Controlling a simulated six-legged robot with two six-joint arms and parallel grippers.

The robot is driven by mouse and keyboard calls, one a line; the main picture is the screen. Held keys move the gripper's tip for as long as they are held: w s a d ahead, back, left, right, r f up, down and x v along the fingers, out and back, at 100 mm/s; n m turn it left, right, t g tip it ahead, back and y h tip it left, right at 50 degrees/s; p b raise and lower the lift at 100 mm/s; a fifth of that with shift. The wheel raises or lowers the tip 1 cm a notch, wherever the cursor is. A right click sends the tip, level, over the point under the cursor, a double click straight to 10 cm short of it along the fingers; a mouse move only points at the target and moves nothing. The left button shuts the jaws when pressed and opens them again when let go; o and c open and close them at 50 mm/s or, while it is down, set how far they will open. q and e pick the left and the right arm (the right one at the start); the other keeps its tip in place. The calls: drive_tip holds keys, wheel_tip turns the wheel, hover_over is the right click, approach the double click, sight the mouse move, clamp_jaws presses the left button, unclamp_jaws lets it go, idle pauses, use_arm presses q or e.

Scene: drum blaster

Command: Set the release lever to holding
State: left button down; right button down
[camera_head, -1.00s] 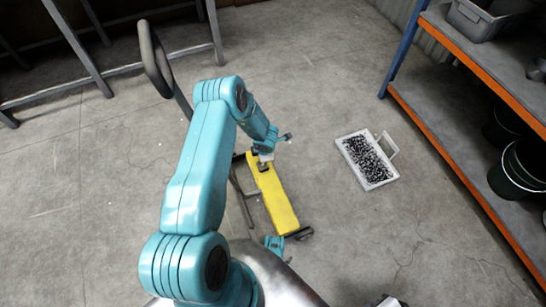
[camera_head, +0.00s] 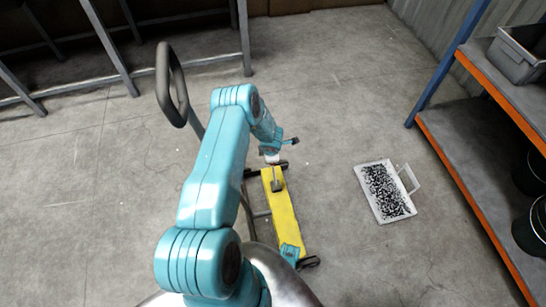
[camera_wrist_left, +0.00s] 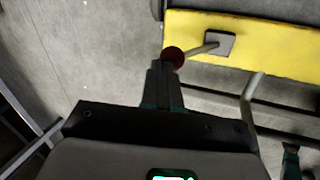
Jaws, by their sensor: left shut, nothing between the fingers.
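The release lever is a thin grey rod with a dark red knob (camera_wrist_left: 173,56). It rises from a square grey plate (camera_wrist_left: 219,44) on a long yellow body (camera_wrist_left: 285,45) and leans left in the left wrist view. The yellow body (camera_head: 284,215) also shows in the head view, with the plate (camera_head: 278,185) near its far end. My left gripper (camera_wrist_left: 168,70) is shut and empty, its fingertips right at the knob; I cannot tell whether they touch it. In the head view the left gripper (camera_head: 272,158) is over the far end of the body.
A white tray (camera_head: 362,178) of black-and-white bits lies on the floor to the right. A shelf with an orange edge (camera_head: 470,165) stands at the right, with grey and dark bins. A dark padded loop on a post (camera_head: 163,85) stands left of my arm. Floor between is clear.

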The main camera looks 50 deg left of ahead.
use_arm(q)
drive_tip(key=shift+a+f, duration=0.1)
drive_tip(key=shift+a, duration=0.2)
use_arm(e)
drive_tip(key=shift+s, duration=0.1)
drive_tip(key=shift+s+d+f, duration=0.1)
idle(0.3)
